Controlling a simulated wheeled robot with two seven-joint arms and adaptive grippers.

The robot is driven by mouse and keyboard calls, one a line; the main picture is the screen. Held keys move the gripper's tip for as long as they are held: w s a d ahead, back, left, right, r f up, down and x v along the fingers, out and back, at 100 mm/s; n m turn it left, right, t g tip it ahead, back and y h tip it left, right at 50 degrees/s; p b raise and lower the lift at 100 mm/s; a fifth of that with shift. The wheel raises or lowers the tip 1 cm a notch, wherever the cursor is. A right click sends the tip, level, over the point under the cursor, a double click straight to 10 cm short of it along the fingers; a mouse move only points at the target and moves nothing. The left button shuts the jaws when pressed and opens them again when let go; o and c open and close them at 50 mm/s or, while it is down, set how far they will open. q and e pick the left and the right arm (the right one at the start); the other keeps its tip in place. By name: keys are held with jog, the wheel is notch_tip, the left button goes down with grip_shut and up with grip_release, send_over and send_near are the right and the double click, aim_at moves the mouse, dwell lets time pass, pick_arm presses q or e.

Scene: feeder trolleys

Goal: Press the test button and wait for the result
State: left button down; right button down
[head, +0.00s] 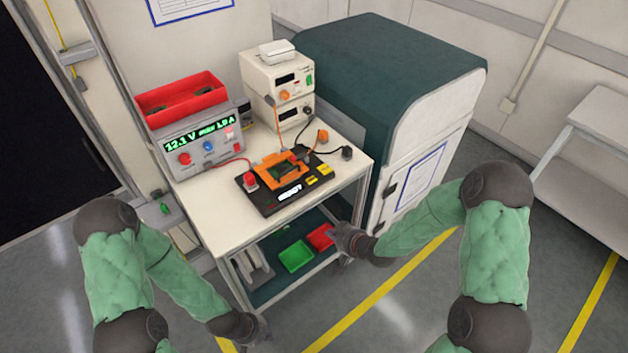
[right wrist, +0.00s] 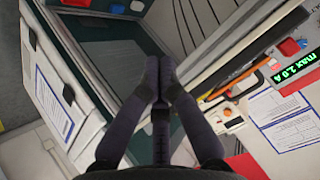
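A black test fixture (head: 265,205) with an orange holder (head: 268,170) sits on the white trolley top (head: 212,205). A dark green board seems to sit in the holder. The fixture's front has a small lit display (head: 290,191), too small to read surely. A red knob-like part (head: 250,179) stands at its left and yellow patches (head: 312,181) are at its right; I cannot tell which is the test button. My right gripper (head: 340,238) is below the tabletop's right front edge, apart from the fixture; in the right wrist view its fingertips (right wrist: 159,64) meet, empty. My left gripper (head: 258,330) hangs low at front left, fingers unclear.
A power supply (head: 200,145) reading 12.1 V carries a red bin (head: 180,97). Stacked cream instruments (head: 278,85) stand behind. Cables cross the tabletop. Green (head: 296,256) and red trays (head: 320,237) lie on the lower shelf. A dark green-topped cabinet (head: 385,75) stands at right.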

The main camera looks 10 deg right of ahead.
jog(key=w+r+n+t+y, duration=0.1)
jog(key=w+r+n+t, duration=0.1)
jog(key=w+r, duration=0.2)
jog(key=w+d+r+n+t+y, duration=0.1)
jog(key=w+r+n+t, duration=0.1)
jog(key=r, duration=0.9)
jog(key=shift+w+n+y+b, duration=0.3)
jog(key=shift+w+b, duration=0.15)
jog(key=shift+w, duration=0.45)
jog(key=shift+w, duration=0.1)
jog(key=b, duration=0.2)
send_over(312, 180)
jog(key=s, duration=0.3)
jog(key=shift+w+d+f, duration=0.15)
jog(key=shift+d+f, duration=0.05)
jog(key=shift+f, duration=0.45)
jog(key=shift+w+d+f, duration=0.1)
jog(key=shift+d+f, duration=0.05)
jog(key=shift+f, duration=0.45)
jog(key=f, duration=0.1)
jog(key=f+b, duration=0.1)
jog(key=f, duration=0.1)
jog(key=shift+w+a, duration=0.15)
jog(key=shift+w, duration=0.2)
jog(key=shift+f, duration=0.45)
